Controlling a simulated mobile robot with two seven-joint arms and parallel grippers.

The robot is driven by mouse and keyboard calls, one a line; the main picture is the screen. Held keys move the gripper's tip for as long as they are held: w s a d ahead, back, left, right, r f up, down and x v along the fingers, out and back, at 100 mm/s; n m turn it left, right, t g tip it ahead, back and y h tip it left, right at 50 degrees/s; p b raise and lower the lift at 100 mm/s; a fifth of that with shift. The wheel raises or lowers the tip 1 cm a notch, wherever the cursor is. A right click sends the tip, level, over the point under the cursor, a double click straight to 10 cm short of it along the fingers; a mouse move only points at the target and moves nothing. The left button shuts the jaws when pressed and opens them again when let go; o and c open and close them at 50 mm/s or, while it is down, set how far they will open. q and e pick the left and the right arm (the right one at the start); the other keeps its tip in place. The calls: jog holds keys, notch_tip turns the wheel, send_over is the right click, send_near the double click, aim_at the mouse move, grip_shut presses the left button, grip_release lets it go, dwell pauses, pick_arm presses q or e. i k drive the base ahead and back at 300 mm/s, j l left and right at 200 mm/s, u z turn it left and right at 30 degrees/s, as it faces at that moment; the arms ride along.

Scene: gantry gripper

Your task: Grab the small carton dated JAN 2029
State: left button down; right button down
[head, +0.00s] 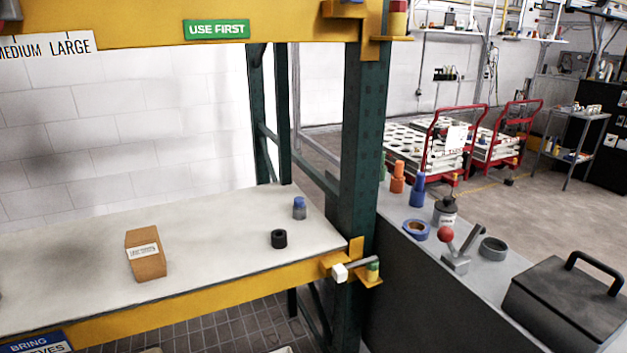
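One small brown carton (146,255) stands on the white shelf (205,228) in the head view, left of the middle. It has a white label on its front; the print is too small to read, so I cannot tell its date. Neither of my grippers is in view.
A black ring (279,239) and a blue-capped jar (299,208) stand toward the shelf's right end. A green post (362,150) bounds the shelf there. A grey bench (400,240) to the right holds bottles, tape, a red-knobbed lever (457,252) and a dark toolbox (566,305).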

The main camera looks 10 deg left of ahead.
aim_at(143, 246)
jog(key=u, duration=1.35)
